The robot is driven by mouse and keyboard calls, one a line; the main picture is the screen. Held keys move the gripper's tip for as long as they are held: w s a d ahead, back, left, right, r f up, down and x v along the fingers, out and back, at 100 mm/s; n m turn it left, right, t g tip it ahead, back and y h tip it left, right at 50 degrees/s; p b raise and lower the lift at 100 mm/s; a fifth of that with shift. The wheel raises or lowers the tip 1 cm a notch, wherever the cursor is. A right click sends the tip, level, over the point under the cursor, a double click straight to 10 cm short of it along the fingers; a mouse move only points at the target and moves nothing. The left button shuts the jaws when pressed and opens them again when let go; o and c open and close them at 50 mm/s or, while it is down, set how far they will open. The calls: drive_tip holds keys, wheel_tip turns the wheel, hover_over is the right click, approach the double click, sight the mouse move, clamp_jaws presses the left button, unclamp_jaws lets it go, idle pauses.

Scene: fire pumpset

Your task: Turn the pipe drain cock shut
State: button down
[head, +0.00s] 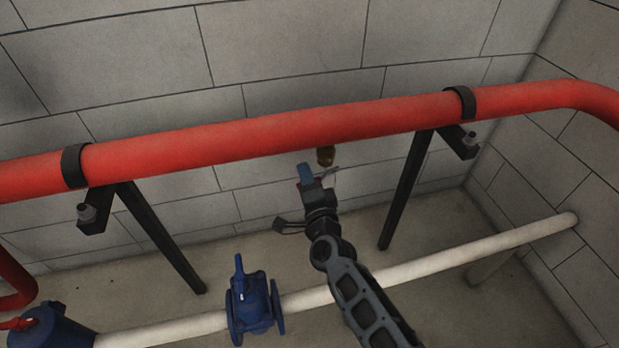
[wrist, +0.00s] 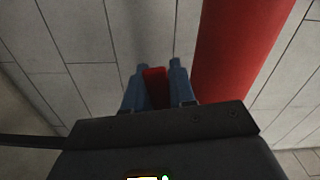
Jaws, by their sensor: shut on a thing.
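The drain cock's small brass body (head: 326,155) hangs under the red pipe (head: 260,136) in the head view. My gripper (head: 305,172) is just below the pipe, to the left of the brass body. In the wrist view its two blue fingers (wrist: 159,72) are closed on a red handle (wrist: 155,88), one finger on each side. The handle is mostly hidden by the gripper in the head view. The brass body does not show in the wrist view, so the handle's angle to it is hard to tell.
Black brackets (head: 406,190) hold the red pipe at left and right, near the block wall. A white pipe (head: 440,259) with a blue valve (head: 254,304) runs low across the floor. A blue fitting with a red handle (head: 52,325) is at lower left.

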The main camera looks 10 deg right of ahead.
drive_tip(key=shift+r+m, duration=0.75)
drive_tip(key=shift+m, duration=0.35)
drive_tip(key=c, duration=1)
unclamp_jaws()
drive_tip(key=shift+s, duration=0.1)
drive_tip(key=s+p, duration=0.2)
drive_tip(key=s, duration=0.5)
drive_tip(key=shift+s+r, duration=0.1)
drive_tip(key=shift+s, duration=0.25)
